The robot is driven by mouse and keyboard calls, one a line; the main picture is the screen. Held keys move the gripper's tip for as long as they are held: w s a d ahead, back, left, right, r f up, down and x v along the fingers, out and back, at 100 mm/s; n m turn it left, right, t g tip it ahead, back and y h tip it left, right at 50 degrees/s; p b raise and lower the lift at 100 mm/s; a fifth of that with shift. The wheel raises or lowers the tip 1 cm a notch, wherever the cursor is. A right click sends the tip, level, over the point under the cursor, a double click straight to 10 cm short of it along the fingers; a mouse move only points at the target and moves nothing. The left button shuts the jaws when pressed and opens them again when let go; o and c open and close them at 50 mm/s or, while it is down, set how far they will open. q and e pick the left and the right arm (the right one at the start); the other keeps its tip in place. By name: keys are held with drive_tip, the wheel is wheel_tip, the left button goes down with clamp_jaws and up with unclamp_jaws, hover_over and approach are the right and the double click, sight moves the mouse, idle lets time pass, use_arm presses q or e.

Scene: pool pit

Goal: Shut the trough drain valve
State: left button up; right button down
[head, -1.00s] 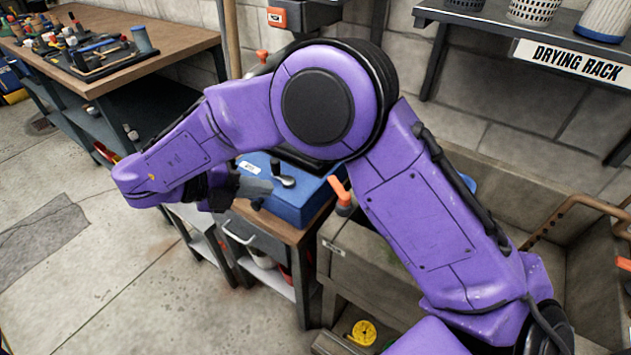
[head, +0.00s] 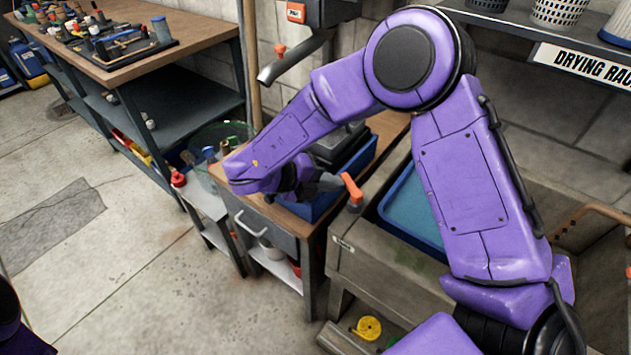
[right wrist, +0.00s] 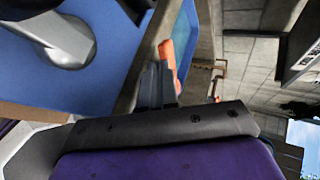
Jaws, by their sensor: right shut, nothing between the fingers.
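An orange lever handle (head: 352,188) stands on the left end of the grey stone trough (head: 375,270). It also shows in the right wrist view (right wrist: 167,60), just beyond my fingertips. My right gripper (head: 330,183) is shut and empty, close to the left side of this lever. In the right wrist view its dark fingers (right wrist: 158,85) overlap the lever's edge, and I cannot tell if they touch it. A second orange handle (head: 628,271) is cut off at the right edge by the trough. My left gripper is not in view.
A blue box (head: 352,168) sits on a wooden-topped cabinet (head: 385,125) left of the trough. A blue tray (head: 400,222) lies in the trough, partly behind my right arm. A metal spout (head: 285,66) hangs above the cabinet.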

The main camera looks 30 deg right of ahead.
drive_tip(key=shift+d, duration=0.1)
drive_tip(key=shift+w+d+m+g+p, duration=0.4)
drive_tip(key=shift+d+m+g, duration=0.3)
drive_tip(key=shift+m+g, duration=0.15)
drive_tip(key=shift+s, duration=0.1)
drive_tip(key=shift+a, duration=0.15)
drive_tip(key=shift+s+a, duration=0.4)
drive_tip(key=shift+a, duration=0.15)
